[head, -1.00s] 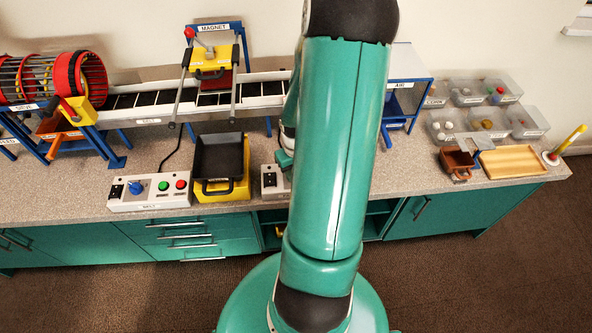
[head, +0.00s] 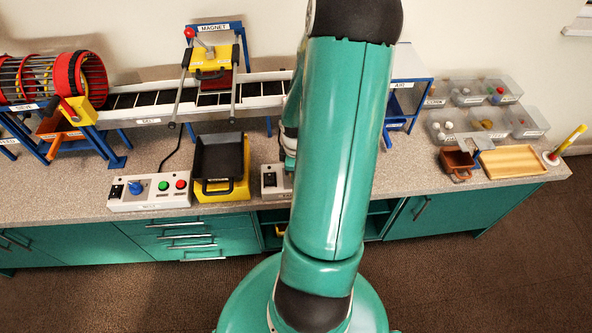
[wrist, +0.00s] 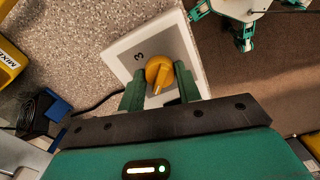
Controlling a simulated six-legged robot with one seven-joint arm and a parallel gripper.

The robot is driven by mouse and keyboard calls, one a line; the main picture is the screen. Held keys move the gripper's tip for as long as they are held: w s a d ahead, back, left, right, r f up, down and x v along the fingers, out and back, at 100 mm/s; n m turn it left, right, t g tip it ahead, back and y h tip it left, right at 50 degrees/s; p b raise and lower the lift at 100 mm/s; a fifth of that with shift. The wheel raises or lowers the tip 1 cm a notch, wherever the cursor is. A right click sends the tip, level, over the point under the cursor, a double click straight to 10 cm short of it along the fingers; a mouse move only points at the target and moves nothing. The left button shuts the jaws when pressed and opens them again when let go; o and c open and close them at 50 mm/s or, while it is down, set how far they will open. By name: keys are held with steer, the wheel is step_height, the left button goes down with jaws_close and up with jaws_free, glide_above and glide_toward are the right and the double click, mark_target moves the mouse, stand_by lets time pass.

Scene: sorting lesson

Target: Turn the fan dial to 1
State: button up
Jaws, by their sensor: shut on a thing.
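The yellow fan dial (wrist: 156,72) sits on a white control panel (wrist: 135,43) in the wrist view. A printed "3" shows on the panel beside it. The dial's raised ridge runs toward the lower part of that view; other marks are hidden. My gripper (wrist: 161,73) has its two green fingers on either side of the dial, shut on it. In the head view, part of a white control box (head: 270,181) shows left of my arm, which hides the rest of it and the dial.
Left of that box stand a black tray (head: 218,160) on a yellow base and a control box (head: 150,192) with a blue knob and buttons. A conveyor (head: 150,102) runs behind. Clear bins (head: 470,122), a brown scoop (head: 458,163) and a wooden tray (head: 512,160) lie right.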

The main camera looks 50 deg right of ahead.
steer(key=shift+n, duration=1.2)
steer(key=o, duration=1)
steer(key=shift+c, duration=0.2)
steer(key=shift+r, duration=0.1)
step_height(320, 180, up, 14)
steer(key=shift+f, duration=0.2)
